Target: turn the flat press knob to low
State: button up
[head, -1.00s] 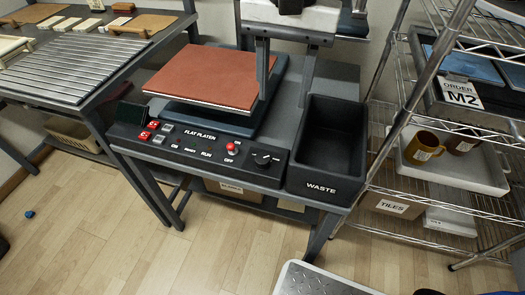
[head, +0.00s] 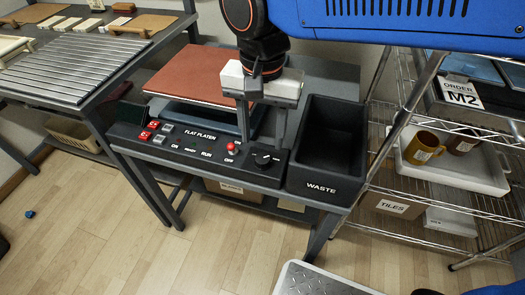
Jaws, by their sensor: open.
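The flat press knob (head: 263,158) is a small black round dial at the right end of the dark control panel (head: 208,163) labelled FLAT PLATEN. Small white markings sit beside it, but its setting is too small to read. My gripper (head: 261,140) points down over the panel, with its two grey fingers apart and nothing held. The fingertips appear just above and behind the knob, one to each side in the picture. I cannot tell how much height separates them from it.
The reddish-brown platen (head: 185,75) lies behind the panel. A black WASTE bin (head: 320,185) stands close on the right. A wire shelf (head: 450,190) is further right.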

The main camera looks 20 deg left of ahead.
aim_at(262, 158)
notch_tip(262, 158, down, 6)
jog(key=shift+f, duration=0.25)
jog(key=shift+c, duration=0.3)
jog(key=c, duration=1)
